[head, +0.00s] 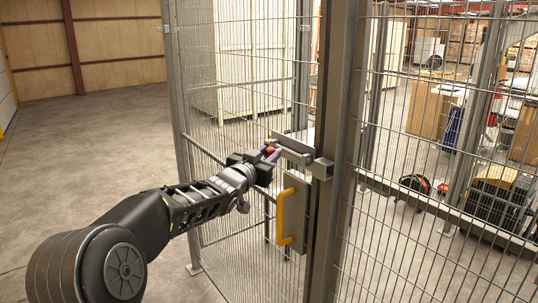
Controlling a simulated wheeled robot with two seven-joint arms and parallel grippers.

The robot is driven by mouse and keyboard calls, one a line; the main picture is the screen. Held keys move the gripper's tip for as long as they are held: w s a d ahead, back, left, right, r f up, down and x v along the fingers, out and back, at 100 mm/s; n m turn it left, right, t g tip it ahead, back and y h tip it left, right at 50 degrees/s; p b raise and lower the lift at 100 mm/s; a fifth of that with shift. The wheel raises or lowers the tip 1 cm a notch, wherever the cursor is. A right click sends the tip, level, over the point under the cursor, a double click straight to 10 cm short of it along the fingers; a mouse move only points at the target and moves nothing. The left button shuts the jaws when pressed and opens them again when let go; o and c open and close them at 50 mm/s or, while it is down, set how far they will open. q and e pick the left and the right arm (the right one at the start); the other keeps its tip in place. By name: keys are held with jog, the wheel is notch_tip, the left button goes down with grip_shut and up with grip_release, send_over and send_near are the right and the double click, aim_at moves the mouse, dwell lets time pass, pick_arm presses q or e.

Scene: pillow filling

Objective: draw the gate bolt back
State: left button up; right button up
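The gate bolt (295,145) is a grey bar on a plate at the gate's edge. Its right end reaches the grey block (322,168) on the post. A small red part (269,150) shows at the bolt's left end, between or right beside the fingers of my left gripper (268,156). The fingers are small and overlap the red part, so I cannot tell whether they are closed on it. The yellow handle (281,216) sits on a grey plate below the bolt. My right gripper is out of view.
The mesh gate (235,90) stands upright in front of me, with a thick post (338,130) and fixed mesh fence (440,220) to its right. Behind the mesh are crates, cartons and machines. Open concrete floor (90,150) lies to the left.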

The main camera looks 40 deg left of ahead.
pick_arm(q)
jog(key=o, duration=0.4)
jog(key=shift+a, duration=0.25)
jog(key=shift+o, duration=0.2)
jog(key=shift+s+d, duration=0.1)
jog(key=shift+s, duration=0.05)
jog(key=b+v, duration=0.1)
jog(key=v, duration=0.6)
jog(key=shift+s+b, duration=0.3)
jog(key=shift+b, duration=0.05)
